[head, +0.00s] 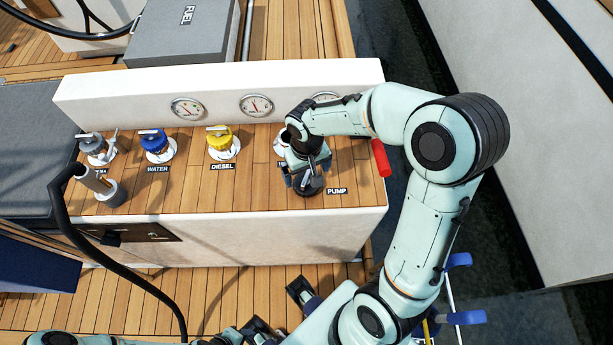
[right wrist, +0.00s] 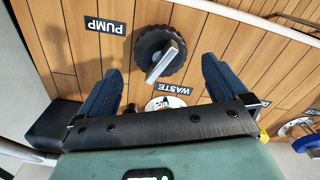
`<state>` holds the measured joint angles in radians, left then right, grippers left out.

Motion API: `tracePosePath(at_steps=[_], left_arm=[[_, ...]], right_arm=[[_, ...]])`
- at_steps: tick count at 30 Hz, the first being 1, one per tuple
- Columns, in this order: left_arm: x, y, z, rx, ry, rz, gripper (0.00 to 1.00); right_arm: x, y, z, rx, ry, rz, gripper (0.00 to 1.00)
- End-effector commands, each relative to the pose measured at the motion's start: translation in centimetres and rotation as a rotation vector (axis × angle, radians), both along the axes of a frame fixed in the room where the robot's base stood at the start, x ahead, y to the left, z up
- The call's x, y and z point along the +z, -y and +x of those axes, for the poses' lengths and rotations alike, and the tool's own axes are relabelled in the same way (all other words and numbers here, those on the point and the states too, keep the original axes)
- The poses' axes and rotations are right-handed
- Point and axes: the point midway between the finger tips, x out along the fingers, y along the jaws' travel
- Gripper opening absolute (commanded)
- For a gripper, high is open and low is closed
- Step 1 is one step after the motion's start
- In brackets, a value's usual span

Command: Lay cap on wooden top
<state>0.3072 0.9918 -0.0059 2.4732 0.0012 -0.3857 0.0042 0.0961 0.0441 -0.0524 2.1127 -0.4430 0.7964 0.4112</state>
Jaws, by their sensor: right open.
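The black round cap (head: 307,188) with a silver grip bar is by the wooden top (head: 262,182), near the PUMP label. The right wrist view shows the cap (right wrist: 160,57) between the PUMP and WASTE labels. It looks to rest on the planks, bar upward. My right gripper (head: 307,178) is open above it; in the right wrist view its two blue fingers (right wrist: 160,82) stand apart, either side of the cap and clear of it. The white WASTE fitting (right wrist: 165,103) is partly hidden by my gripper. My left gripper is low in the head view, its jaws unclear.
Grey, blue (head: 154,143) and yellow (head: 221,140) caps sit on white fittings to the left. A red handle (head: 381,158) stands at the right edge. Round gauges (head: 187,108) line the upright panel. A black hose (head: 70,220) hangs at the left front.

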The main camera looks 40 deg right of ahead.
Motion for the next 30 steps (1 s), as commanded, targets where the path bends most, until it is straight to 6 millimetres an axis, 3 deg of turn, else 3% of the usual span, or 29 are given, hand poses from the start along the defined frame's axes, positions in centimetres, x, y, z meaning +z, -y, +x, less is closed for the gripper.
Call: tracePosePath(at_steps=[3, 10, 30], left_arm=[[0.5, 0.0, 0.2, 0.0, 0.002, 0.0, 0.43], [1.0, 0.0, 0.3, 0.0, 0.003, 0.0, 0.43], [1.0, 0.0, 0.3, 0.0, 0.003, 0.0, 0.43]], right_arm=[[2.9, 0.0, 0.1, 0.002, 0.005, 0.0, 1.0], [6.0, 0.0, 0.0, 0.001, 0.002, 0.0, 1.0], [6.6, -0.1, 0.0, 0.001, 0.0, 0.001, 1.0]])
